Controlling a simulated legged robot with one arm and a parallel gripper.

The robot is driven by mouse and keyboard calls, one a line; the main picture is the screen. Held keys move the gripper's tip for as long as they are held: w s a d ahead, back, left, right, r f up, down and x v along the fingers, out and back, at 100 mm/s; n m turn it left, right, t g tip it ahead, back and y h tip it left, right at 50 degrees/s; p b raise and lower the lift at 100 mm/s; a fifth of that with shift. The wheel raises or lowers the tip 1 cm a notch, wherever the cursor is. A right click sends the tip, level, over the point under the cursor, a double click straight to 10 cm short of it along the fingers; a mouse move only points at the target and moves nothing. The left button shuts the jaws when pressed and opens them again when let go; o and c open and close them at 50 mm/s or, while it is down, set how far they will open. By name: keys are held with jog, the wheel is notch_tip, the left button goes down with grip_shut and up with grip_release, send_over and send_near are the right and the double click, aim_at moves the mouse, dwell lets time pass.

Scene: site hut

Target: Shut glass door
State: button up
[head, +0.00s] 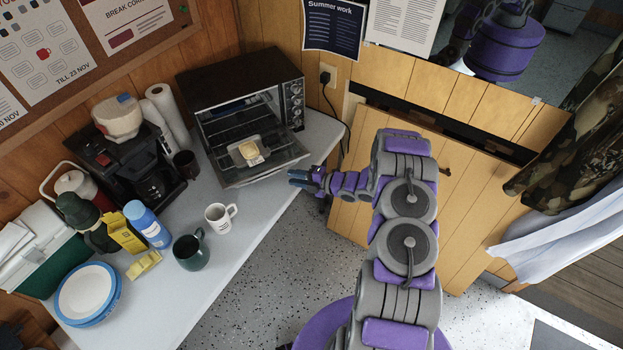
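A black toaster oven (235,85) stands on the counter against the wall. Its glass door (272,163) is hinged at the bottom and hangs open, folded down toward the counter's front edge. A small pale dish with a yellow piece of food (250,151) shows at the oven's mouth; I cannot tell whether it rests on the rack or on the door. My gripper (299,179) is just right of the door's front right corner, close to its edge. Its two fingertips look apart, with nothing seen between them. I cannot tell whether it touches the door.
The grey counter (245,240) holds a white mug (220,216), a dark green mug (190,250), a blue-lidded bottle (147,225), plates (86,292) and a coffee maker (140,160). A wood panel (440,215) leans at the right. The speckled floor (255,300) in front is clear.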

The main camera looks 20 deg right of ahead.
jog(key=v, duration=0.6)
jog(key=shift+s+d, duration=0.1)
dwell(0.3)
